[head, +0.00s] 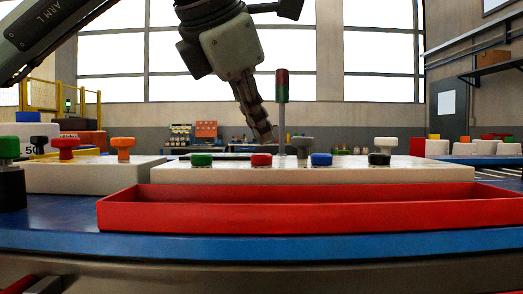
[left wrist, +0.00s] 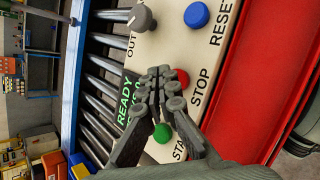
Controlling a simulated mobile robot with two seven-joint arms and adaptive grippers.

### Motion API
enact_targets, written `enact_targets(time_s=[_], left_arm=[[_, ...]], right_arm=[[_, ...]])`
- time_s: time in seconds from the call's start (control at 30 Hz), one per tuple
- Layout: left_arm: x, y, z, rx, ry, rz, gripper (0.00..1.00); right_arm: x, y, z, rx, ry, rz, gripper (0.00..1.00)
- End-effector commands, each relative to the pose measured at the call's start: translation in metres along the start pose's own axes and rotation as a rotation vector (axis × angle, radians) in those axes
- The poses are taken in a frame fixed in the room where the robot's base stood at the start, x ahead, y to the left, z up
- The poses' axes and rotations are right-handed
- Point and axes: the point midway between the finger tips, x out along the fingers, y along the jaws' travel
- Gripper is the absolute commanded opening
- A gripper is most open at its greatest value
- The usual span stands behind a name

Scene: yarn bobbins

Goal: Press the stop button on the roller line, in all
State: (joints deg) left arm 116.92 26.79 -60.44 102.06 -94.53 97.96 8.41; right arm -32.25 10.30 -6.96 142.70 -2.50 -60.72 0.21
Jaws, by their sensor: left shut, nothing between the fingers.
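The stop button is the red button (head: 261,160) on the white panel (head: 420,174), between a green button (head: 201,160) and a blue button (head: 321,160). In the left wrist view the red button (left wrist: 182,76) sits beside the printed word STOP, partly hidden behind my fingers. My left gripper (head: 268,138) points down, shut and empty, with its tips just above the red button in the head view. In the left wrist view the shut fingers (left wrist: 164,82) overlap the button's edge. I cannot tell whether they touch it. My right gripper is not in view.
A grey knob (head: 301,145) and a black knob (head: 379,158) also stand on the panel. A long red tray (head: 300,209) lies in front of it. A red and green signal post (head: 282,88) rises behind. Rollers (left wrist: 98,95) run beside the panel.

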Motion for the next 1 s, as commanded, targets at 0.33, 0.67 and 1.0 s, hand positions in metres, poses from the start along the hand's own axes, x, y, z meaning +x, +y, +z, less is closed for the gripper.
enact_targets(time_s=[0.33, 0.67, 1.0], left_arm=[[-0.010, 0.007, 0.008, -0.001, -0.001, 0.001, 0.00], [-0.034, 0.024, 0.025, 0.000, -0.002, 0.000, 0.00], [-0.035, 0.025, 0.025, 0.000, -0.001, 0.000, 0.00]], right_arm=[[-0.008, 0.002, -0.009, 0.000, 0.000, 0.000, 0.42], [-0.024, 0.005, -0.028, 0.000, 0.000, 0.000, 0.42], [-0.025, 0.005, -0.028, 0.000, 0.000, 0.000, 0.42]])
